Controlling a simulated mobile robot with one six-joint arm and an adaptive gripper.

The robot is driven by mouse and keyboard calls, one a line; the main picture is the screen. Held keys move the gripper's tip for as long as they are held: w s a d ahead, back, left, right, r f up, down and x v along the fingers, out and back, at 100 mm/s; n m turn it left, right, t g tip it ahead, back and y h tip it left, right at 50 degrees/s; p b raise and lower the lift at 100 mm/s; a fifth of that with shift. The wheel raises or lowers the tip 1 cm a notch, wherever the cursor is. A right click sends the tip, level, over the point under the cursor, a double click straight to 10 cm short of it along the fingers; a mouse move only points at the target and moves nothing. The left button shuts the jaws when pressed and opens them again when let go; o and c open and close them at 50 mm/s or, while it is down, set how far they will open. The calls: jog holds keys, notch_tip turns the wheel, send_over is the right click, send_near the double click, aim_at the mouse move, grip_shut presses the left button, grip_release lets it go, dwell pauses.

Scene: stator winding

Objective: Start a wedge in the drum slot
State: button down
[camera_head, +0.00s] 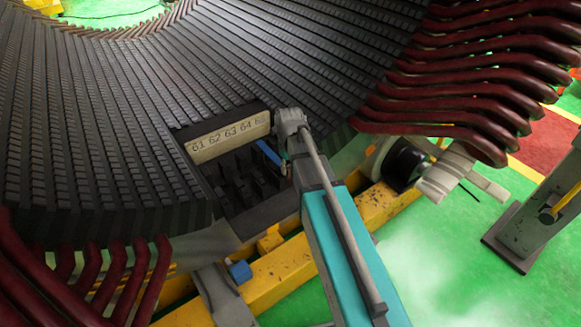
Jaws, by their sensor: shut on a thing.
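The drum (110,120) is a large dark ribbed ring that fills the upper left. A cut-out in its near edge shows several dark slots (245,182) below a cream plate (228,137) numbered 61, 62, 63, 64 and a partly covered last number. My gripper (279,160) is at the right side of this cut-out, small and partly hidden by my arm. A thin blue piece (267,152), apparently the wedge, sticks out to its left, in front of the slots. My gripper appears shut on it. I cannot tell whether its tip touches a slot.
Dark red coil ends (470,75) jut out at the upper right, and more (110,270) at the lower left. A yellow beam (285,268) runs below the drum. A black roller (402,162) and a grey post (540,200) stand at right. Green floor (450,270) is clear at lower right.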

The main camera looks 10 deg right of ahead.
jog(key=shift+w+a, duration=0.25)
jog(key=shift+w, duration=0.3)
jog(key=shift+c, duration=0.9)
grip_release()
